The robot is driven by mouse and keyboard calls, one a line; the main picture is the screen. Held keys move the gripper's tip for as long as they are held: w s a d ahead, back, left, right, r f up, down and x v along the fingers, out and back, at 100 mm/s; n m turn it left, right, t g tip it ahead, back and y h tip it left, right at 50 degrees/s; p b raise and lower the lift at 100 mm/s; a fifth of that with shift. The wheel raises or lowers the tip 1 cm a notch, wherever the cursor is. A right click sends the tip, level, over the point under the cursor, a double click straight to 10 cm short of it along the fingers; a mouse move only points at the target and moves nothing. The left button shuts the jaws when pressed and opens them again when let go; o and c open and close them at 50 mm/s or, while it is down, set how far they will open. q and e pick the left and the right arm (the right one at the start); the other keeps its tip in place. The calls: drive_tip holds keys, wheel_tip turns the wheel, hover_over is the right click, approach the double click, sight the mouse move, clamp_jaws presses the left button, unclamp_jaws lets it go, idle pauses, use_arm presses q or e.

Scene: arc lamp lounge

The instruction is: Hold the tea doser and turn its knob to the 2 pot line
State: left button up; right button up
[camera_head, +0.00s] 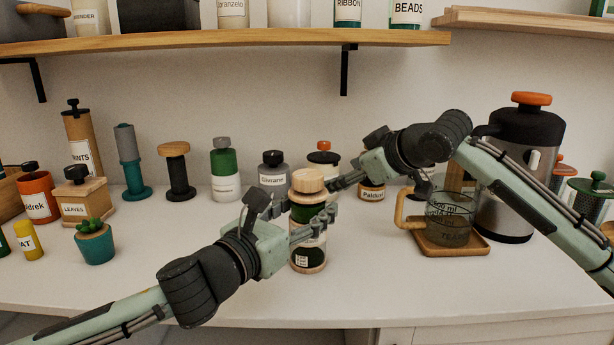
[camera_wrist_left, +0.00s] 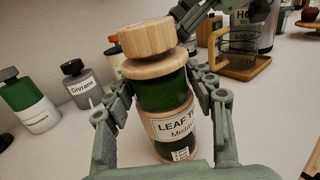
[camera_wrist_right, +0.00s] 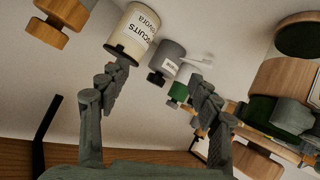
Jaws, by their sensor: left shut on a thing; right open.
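The tea doser (camera_head: 309,253) stands upright on the white counter. It has a green body, a wooden knob (camera_head: 307,180) on top and a label reading "LEAF T…" in the left wrist view (camera_wrist_left: 172,128). My left gripper (camera_head: 308,222) is shut around its body, one finger on each side, below the knob. My right gripper (camera_head: 338,184) is open, just right of the knob and apart from it. The right wrist view shows its open fingers (camera_wrist_right: 155,85) with nothing between them. I cannot make out the 2 pot line.
A glass jug (camera_head: 450,215) on a wooden tray (camera_head: 452,247) and a large steel urn (camera_head: 505,195) stand to the right. Labelled jars, including a green one (camera_head: 224,165), line the back. The front counter is clear.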

sight(307, 174)
drive_tip(key=f+m+g, duration=0.1)
drive_tip(key=m, duration=0.1)
drive_tip(key=s+f+m+g+y, duration=0.1)
drive_tip(key=m, duration=0.1)
drive_tip(key=s+f+m+g+y, duration=0.1)
drive_tip(key=f+m, duration=0.1)
drive_tip(key=m, duration=0.1)
drive_tip(key=shift+a, duration=0.25)
drive_tip(key=s+m+g, duration=0.1)
drive_tip(key=m, duration=0.1)
drive_tip(key=s+m+g+y, duration=0.1)
drive_tip(key=m, duration=0.1)
drive_tip(key=s+f+m+g+y, duration=0.1)
drive_tip(key=m, duration=0.1)
drive_tip(key=shift+a, duration=0.35)
drive_tip(key=s+r+m+g+y, duration=0.45)
drive_tip(key=r+m+y, duration=0.35)
drive_tip(key=m, duration=0.7)
drive_tip(key=shift+g, duration=0.35)
drive_tip(key=a, duration=0.6)
drive_tip(key=shift+s+a+r, duration=0.1)
drive_tip(key=shift+a, duration=0.15)
drive_tip(key=c, duration=1.2)
